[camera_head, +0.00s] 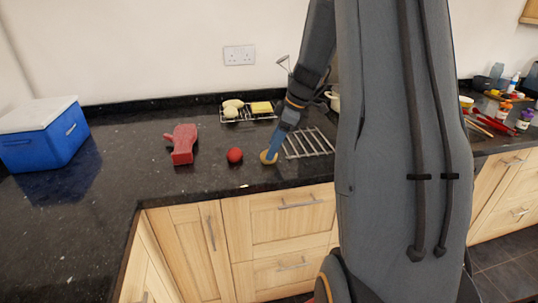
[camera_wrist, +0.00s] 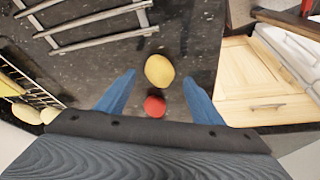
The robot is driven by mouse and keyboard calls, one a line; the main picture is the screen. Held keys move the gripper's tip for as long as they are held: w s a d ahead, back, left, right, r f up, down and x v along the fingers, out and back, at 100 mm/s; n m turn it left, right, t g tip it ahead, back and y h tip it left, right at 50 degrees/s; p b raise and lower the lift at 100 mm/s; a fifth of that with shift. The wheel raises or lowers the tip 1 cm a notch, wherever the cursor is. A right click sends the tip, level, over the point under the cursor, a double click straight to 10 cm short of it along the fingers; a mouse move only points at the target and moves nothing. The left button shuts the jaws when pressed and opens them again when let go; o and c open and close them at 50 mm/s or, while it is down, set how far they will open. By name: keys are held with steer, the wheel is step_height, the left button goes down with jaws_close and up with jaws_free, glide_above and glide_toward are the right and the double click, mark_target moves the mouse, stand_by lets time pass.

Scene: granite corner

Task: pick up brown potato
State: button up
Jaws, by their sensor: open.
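The potato (camera_wrist: 159,71) shows as a yellowish-brown oval in the wrist view, lying on the black counter. In the head view the potato (camera_head: 265,158) is near the counter's front edge, partly hidden by my gripper (camera_head: 271,151). My gripper (camera_wrist: 158,78) is open, with its blue fingertips to either side of the potato in the wrist view. I cannot tell whether the fingers touch it.
A red round item (camera_head: 235,155) lies just left of the potato. A red mitt-like object (camera_head: 182,144) and a blue cooler (camera_head: 45,142) are further left. A metal rack (camera_head: 312,143) is close on the right. A wire tray (camera_head: 247,116) with a sponge stands behind.

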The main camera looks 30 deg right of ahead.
steer(key=shift+x, duration=1.4)
steer(key=shift+s, duration=0.1)
steer(key=shift+c, duration=0.4)
steer(key=c, duration=1.1)
steer(key=shift+r, duration=0.1)
